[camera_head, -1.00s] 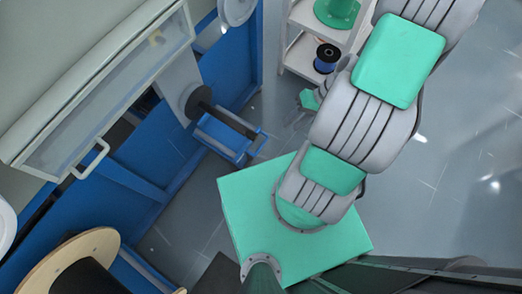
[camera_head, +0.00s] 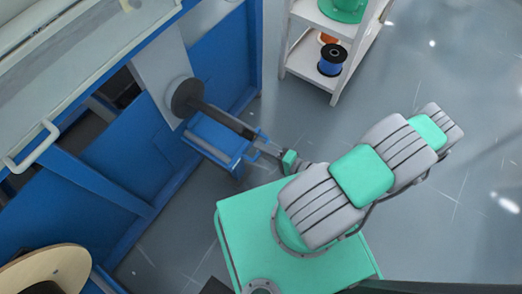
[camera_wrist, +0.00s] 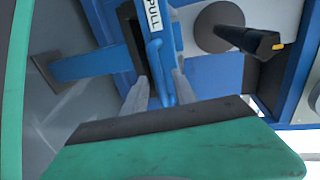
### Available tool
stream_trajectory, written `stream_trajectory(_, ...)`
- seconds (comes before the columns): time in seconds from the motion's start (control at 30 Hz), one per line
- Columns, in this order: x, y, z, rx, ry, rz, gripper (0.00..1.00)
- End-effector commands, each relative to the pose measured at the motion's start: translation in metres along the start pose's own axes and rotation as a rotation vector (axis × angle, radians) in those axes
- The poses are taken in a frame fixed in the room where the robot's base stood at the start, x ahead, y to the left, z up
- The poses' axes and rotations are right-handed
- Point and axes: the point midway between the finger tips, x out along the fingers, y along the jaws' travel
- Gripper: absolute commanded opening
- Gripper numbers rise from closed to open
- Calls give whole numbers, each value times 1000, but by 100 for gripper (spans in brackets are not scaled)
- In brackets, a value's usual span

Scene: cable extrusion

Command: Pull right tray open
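The blue tray (camera_head: 215,138) sits low at the blue machine in the head view, below a dark roller shaft. Its blue handle (camera_wrist: 157,70) shows in the wrist view beside a white label reading "PULL" (camera_wrist: 152,25). My gripper (camera_wrist: 160,80) has one grey finger on each side of this handle. The fingers look apart, with small gaps to the handle, so it appears open around it. In the head view my gripper (camera_head: 273,150) is at the tray's right end; its fingertips are too small to make out there.
The blue machine (camera_head: 115,175) fills the left, with a white handle (camera_head: 35,148) on its upper part. A wooden-rimmed spool (camera_head: 60,262) is at bottom left. A white shelf (camera_head: 305,62) with spools stands at the top. The grey floor (camera_head: 450,200) at right is clear.

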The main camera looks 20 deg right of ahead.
Motion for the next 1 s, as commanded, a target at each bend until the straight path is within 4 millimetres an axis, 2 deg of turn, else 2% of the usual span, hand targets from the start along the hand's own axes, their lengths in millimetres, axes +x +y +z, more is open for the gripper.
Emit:
stream_trajectory(0.1,7,0,0,0,-1,0,33)
stream_trajectory(0.33,8,0,0,1,0,0,33)
stream_trajectory(0.73,8,0,0,1,0,1,1)
stream_trajectory(1.0,8,0,0,1,0,1,0)
